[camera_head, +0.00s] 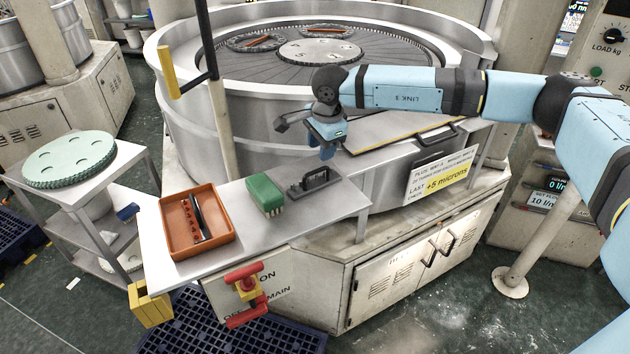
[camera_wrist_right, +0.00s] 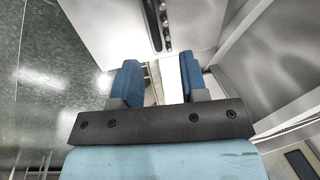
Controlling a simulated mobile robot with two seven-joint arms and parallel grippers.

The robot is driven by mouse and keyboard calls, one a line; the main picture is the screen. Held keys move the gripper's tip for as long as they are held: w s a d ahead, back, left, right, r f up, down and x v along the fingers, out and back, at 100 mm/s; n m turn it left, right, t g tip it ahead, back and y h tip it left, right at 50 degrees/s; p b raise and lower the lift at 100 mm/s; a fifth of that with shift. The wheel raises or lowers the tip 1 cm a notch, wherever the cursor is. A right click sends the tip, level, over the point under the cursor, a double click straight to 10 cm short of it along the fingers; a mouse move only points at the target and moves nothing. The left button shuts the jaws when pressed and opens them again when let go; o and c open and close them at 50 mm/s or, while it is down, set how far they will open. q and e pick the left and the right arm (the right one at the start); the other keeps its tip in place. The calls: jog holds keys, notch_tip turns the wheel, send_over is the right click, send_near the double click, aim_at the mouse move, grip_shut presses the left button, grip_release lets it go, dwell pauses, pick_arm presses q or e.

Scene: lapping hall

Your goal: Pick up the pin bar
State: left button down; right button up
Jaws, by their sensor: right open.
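A dark bar with an arched handle (camera_head: 313,181), which I take to be the pin bar, sits on the right part of the grey side shelf (camera_head: 338,197). In the right wrist view, a dark bar with several round knobs (camera_wrist_right: 157,24) is cut off by the top edge; it looks like the same thing. My right gripper (camera_head: 327,153) is above and slightly right of the bar, apart from it. Its two blue fingers (camera_wrist_right: 158,80) are spread with nothing between them. My left gripper is not in view.
A green block (camera_head: 265,194) stands just left of the bar. An orange tray (camera_head: 178,242) with dark and red pieces lies further left. The large round machine (camera_head: 190,130) rises behind the shelf. A red-handled switch (camera_head: 246,285) sticks out below. The shelf's front edge is clear.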

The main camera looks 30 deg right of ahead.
aim_at(317, 170)
jog(key=f, duration=0.2)
jog(key=shift+w+a+f, duration=0.1)
jog(key=shift+w+f, duration=0.15)
jog(key=shift+f, duration=0.1)
notch_tip(317, 170, down, 4)
jog(key=shift+w+a+f+p, duration=0.1)
jog(key=shift+p, duration=1.1)
jog(key=shift+w+f, duration=0.15)
jog(key=shift+f, duration=0.4)
jog(key=shift+r, duration=0.1)
grip_shut()
